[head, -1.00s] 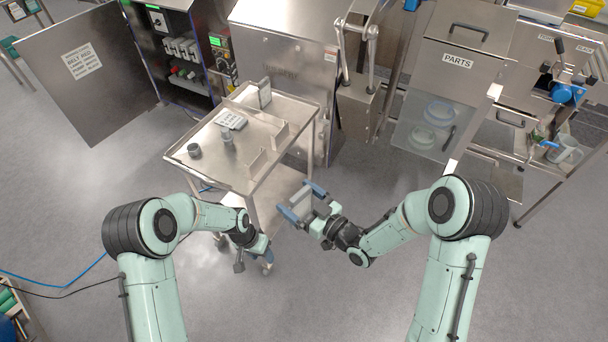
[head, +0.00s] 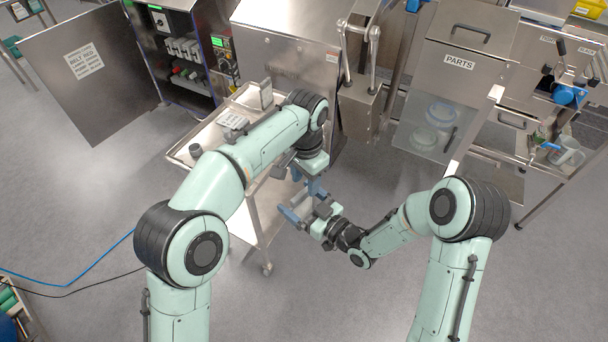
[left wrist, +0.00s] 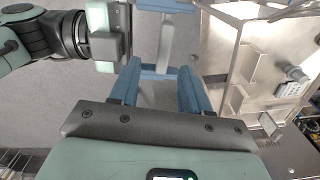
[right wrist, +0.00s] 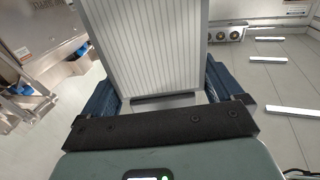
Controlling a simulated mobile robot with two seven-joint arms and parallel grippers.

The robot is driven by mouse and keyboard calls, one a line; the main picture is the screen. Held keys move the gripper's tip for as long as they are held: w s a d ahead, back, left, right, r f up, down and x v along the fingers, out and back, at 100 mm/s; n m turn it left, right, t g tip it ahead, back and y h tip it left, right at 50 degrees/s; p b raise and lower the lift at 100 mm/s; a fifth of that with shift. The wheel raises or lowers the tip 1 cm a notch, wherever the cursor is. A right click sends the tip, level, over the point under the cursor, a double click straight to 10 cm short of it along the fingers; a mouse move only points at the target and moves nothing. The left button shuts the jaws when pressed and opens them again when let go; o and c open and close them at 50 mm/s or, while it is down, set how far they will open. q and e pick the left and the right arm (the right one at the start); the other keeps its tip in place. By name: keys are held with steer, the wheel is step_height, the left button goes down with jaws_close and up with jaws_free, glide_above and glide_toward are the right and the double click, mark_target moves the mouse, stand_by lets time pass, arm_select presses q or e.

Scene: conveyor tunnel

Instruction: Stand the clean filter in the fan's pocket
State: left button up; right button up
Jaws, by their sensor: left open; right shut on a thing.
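The clean filter (right wrist: 150,45) is a pale, pleated panel in a light frame, standing up from between my right gripper's fingers in the right wrist view. My right gripper (head: 301,203) is shut on it at one edge; in the head view the filter (head: 303,207) shows nearly edge-on. The filter also shows as a narrow light strip in the left wrist view (left wrist: 166,42). My left gripper (left wrist: 160,82) is open, its fingers pointing at the right gripper's blue fingers and the filter's near end. Which part is the fan's pocket I cannot tell.
A steel cart (head: 186,153) stands beside the grippers, partly behind my left arm, with upright brackets (left wrist: 237,100) on its top. A steel cabinet (head: 283,45) stands behind it. A PARTS bin (head: 460,60) is at the right.

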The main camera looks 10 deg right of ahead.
mark_target(305, 198)
arm_select(q)
step_height(305, 198, down, 11)
steer(key=shift+a+r, duration=0.1)
stand_by(0.3)
jaws_close()
arm_select(e)
steer(key=o, duration=1.1)
steer(key=shift+o, duration=0.2)
steer(key=shift+d, duration=0.1)
